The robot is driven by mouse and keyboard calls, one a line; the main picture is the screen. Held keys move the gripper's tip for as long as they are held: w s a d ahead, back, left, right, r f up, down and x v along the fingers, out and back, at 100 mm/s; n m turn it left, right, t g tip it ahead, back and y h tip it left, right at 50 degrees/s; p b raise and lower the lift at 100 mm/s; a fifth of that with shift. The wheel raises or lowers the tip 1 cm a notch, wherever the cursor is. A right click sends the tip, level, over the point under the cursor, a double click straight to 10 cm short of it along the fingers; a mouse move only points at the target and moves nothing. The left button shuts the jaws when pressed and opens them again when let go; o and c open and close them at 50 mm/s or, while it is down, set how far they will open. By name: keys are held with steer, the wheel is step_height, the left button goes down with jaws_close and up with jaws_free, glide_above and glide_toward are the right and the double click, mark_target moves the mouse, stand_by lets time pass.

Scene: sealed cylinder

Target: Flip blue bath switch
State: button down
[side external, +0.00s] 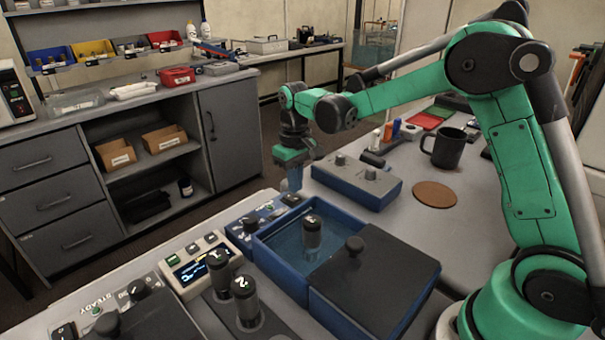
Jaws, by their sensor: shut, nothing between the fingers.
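The blue bath (277,268) is an open blue tank of clear liquid with a dark cylinder (312,238) standing in it. Its blue control panel (240,226) runs along the tank's left side and carries small controls. The switch itself is too small to single out, and its position cannot be told. My gripper (294,182) points down over the far right end of this panel, with shut, empty fingers. Whether its tips touch the panel cannot be told.
A dark lid (375,275) with a knob covers the section right of the open tank. Two dark cylinders (246,303) stand at the front, near a cream display unit (190,268).

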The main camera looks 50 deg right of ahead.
mark_target(296, 199)
steer(key=shift+f, duration=1.1)
stand_by(0.3)
steer(key=shift+r, duration=3.55)
steer(key=shift+s+r, duration=0.1)
steer(key=s+a+r+t, duration=0.1)
steer(key=s+a+t, duration=0.1)
steer(key=s, duration=0.4)
steer(key=s+a+t, duration=0.1)
steer(key=s+t, duration=0.4)
steer(key=s, duration=0.2)
steer(key=shift+a+r, duration=0.4)
